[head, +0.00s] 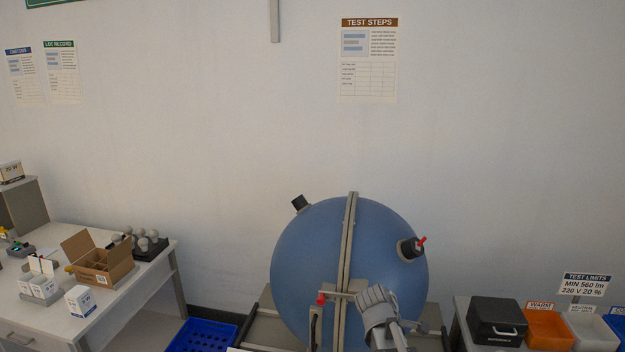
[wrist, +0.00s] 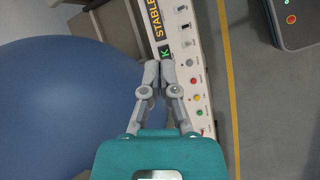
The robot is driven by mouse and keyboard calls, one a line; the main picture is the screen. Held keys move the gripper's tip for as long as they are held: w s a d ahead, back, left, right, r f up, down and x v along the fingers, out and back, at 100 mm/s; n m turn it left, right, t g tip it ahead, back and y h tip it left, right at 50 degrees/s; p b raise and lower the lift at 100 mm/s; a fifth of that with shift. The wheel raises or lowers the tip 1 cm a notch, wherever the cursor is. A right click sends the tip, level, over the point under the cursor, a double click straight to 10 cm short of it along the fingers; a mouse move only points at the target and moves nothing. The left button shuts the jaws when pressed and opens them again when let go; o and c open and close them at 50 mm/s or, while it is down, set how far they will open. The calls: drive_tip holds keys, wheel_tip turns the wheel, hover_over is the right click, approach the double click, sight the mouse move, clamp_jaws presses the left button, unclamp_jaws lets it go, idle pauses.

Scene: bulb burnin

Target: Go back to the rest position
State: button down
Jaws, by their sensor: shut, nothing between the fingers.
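My gripper (wrist: 158,76) is shut and empty in the wrist view, its two grey fingers meeting at the tips. The fingertips are over the edge of a white control panel (wrist: 186,58) with coloured buttons, a "STABLE" label and a green lit sign. The large blue sphere (wrist: 60,105) fills the left of that view. In the head view, the sphere (head: 310,262) stands at lower centre with my grey arm in front of its lower right. The fingertips are hard to make out there.
A bench (head: 150,275) at left holds an open carton (head: 112,262), bulbs and small white boxes. A blue crate (head: 205,338) is on the floor between bench and sphere. At right are a black case (head: 495,318) and an orange bin (head: 548,328).

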drive_tip(key=s+a+f+m+y+b, duration=0.3)
drive_tip(key=s+f+m+b, duration=0.1)
drive_tip(key=f+m, duration=0.2)
drive_tip(key=s+a+f+m+g+y+b, duration=0.1)
drive_tip(key=s+a+f+m+y+b, duration=0.1)
drive_tip(key=s+f+m+b, duration=0.3)
drive_tip(key=shift+s+a+f+m+y, duration=0.2)
drive_tip(key=shift+a+f+m+y, duration=0.2)
drive_tip(key=shift+a+f+m, duration=0.45)
